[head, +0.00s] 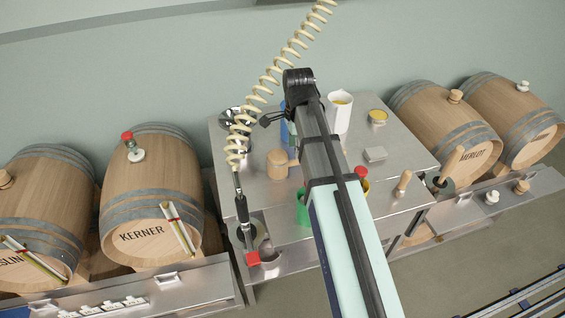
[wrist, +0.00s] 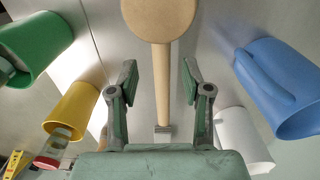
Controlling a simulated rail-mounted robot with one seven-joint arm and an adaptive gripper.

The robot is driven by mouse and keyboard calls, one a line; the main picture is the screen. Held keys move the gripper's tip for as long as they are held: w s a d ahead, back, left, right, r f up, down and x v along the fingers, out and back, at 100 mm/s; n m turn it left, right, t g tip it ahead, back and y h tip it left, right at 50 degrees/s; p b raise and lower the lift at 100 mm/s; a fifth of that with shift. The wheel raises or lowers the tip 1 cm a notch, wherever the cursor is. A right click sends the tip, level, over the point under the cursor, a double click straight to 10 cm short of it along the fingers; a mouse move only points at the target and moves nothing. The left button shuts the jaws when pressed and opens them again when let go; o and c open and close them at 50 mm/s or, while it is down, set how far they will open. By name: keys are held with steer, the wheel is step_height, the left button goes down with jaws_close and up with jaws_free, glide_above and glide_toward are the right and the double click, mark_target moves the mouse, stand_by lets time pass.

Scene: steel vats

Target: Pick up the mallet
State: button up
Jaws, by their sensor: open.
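The wooden mallet (wrist: 160,18) shows in the wrist view with its round head at the top edge and its pale handle running down the middle. In the head view the mallet (head: 277,164) lies on the steel table, its handle partly hidden behind my arm. My gripper (wrist: 160,80) is open in the wrist view, with one finger on each side of the handle and a gap on both sides. The lower end of the handle is near a small grey block (wrist: 163,131). In the head view my arm hides most of the gripper.
In the wrist view a green jug (wrist: 38,42) and a yellow cup (wrist: 72,108) are left of the gripper. A blue jug (wrist: 285,85) and a white jug (wrist: 240,138) are on the right. Barrels (head: 150,195) flank the table (head: 235,178). A coiled hose (head: 268,80) hangs above it.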

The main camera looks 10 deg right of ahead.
mark_target(294, 165)
steer(key=shift+f+p, duration=1.25)
steer(key=shift+f, duration=2.45)
jaws_close()
